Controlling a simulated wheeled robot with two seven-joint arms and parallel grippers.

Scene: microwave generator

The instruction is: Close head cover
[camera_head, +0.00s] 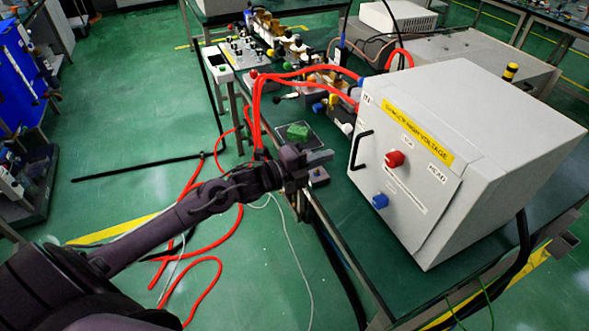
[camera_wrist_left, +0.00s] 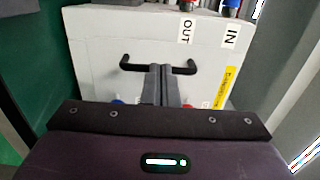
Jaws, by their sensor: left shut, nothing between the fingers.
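The white head unit (camera_head: 490,140) stands on the bench at right. Its front cover (camera_head: 415,150) carries a yellow high-voltage label, a red knob (camera_head: 394,158), a blue knob (camera_head: 380,201) and a black bar handle (camera_head: 358,150). The cover looks close against the box; I cannot tell whether a gap remains. My left gripper (camera_head: 328,157) is shut and empty, just left of the handle. In the left wrist view the closed fingers (camera_wrist_left: 161,70) point at the cover (camera_wrist_left: 100,45) and overlap the middle of the handle (camera_wrist_left: 185,67); contact is unclear. My right gripper is out of view.
Red hoses (camera_head: 256,110) run from the unit's left side down to the floor. A grey cabinet (camera_head: 470,55) stands behind the unit.

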